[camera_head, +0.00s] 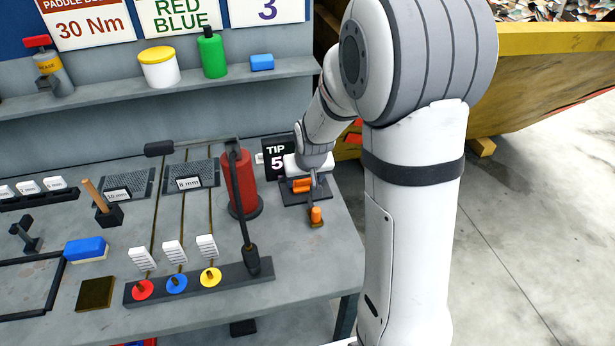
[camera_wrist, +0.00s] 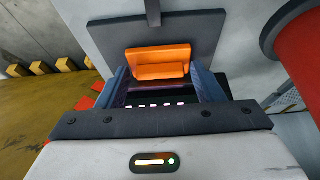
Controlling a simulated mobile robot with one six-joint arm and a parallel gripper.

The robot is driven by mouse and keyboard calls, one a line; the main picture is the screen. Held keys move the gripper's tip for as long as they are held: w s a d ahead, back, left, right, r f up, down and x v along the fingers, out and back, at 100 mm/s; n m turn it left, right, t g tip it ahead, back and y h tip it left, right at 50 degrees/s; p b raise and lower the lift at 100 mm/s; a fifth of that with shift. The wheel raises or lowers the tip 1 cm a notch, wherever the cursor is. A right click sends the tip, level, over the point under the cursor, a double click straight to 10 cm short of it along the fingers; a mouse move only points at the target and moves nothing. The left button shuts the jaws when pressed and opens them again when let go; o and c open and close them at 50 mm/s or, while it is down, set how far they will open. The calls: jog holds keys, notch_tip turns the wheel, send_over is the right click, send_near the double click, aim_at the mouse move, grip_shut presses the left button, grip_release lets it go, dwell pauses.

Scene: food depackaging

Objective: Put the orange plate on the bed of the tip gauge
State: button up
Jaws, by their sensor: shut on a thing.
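The orange plate (camera_wrist: 158,62) is between my gripper's two fingertips (camera_wrist: 160,78) in the wrist view, and the gripper is shut on it. It has a folded, ledge-like shape. Behind it lies the dark grey flat bed of the tip gauge (camera_wrist: 205,30); I cannot tell whether the plate touches it. In the head view the orange plate (camera_head: 302,185) shows at the bed (camera_head: 290,196), below my wrist, with the fingers mostly hidden. The tip gauge's sign (camera_head: 276,158), reading TIP and 5, stands behind, partly covered by my arm.
A red cylinder (camera_head: 240,182) stands close left of the gauge. A small orange piece (camera_head: 316,216) sits just in front of the bed. A lever post (camera_head: 250,258) and a board with coloured discs (camera_head: 176,284) are further left. The table's right edge is close.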

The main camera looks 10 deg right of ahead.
jog(key=shift+f, duration=0.2)
jog(key=o, duration=1.1)
jog(key=shift+r, duration=0.1)
jog(key=shift+o, duration=0.2)
jog(key=shift+r, duration=0.45)
jog(key=v, duration=1.2)
jog(key=s+r+g, duration=0.1)
jog(key=s, duration=1.8)
jog(key=shift+s+d+b, duration=0.2)
jog(key=shift+d+b, duration=0.1)
jog(key=shift+b, duration=0.15)
jog(key=shift+r, duration=0.1)
